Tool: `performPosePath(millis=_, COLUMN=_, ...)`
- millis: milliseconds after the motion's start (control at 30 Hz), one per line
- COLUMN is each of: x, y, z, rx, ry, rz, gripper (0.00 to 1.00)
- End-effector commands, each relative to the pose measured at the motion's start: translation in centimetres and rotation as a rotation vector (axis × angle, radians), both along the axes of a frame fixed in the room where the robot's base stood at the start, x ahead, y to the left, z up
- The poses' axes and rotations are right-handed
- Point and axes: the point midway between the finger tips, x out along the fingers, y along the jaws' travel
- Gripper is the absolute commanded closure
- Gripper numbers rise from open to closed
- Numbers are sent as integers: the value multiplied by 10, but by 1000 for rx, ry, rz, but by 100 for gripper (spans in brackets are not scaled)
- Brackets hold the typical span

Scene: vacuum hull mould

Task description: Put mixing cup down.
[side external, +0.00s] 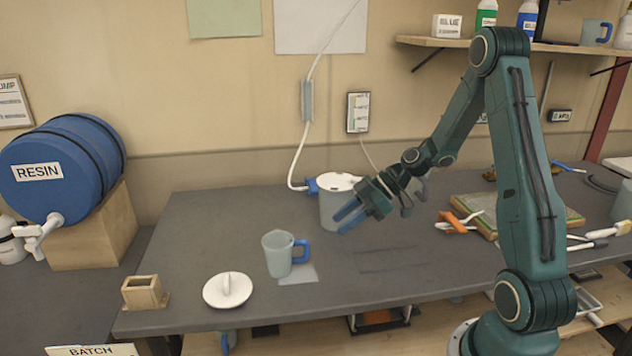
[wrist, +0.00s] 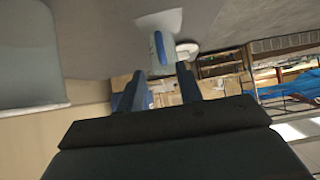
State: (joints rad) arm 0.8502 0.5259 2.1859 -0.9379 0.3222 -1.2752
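The mixing cup (side external: 277,256), a translucent grey cup with a blue handle (side external: 301,251) on its right, stands upright on the bench beside a pale patch. In the wrist view the cup (wrist: 153,66) shows beyond the fingers, with its blue handle towards me. My gripper (side external: 346,217) is above the bench, to the right of the cup and clear of it. Its two blue fingers (wrist: 157,88) are apart with nothing between them. In the side view the gripper overlaps the right side of a grey pot (side external: 330,208); I cannot tell whether they touch.
A blue resin drum (side external: 60,165) is at far left. A framed mould board (side external: 540,219) and tools lie at right.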

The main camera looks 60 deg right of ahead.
Motion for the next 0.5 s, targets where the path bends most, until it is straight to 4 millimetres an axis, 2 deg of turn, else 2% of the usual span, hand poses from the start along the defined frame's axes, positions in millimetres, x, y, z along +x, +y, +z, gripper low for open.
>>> performPosePath(millis=500, x=-1, y=6, z=5, rx=-11, ry=20, rz=3, gripper=64)
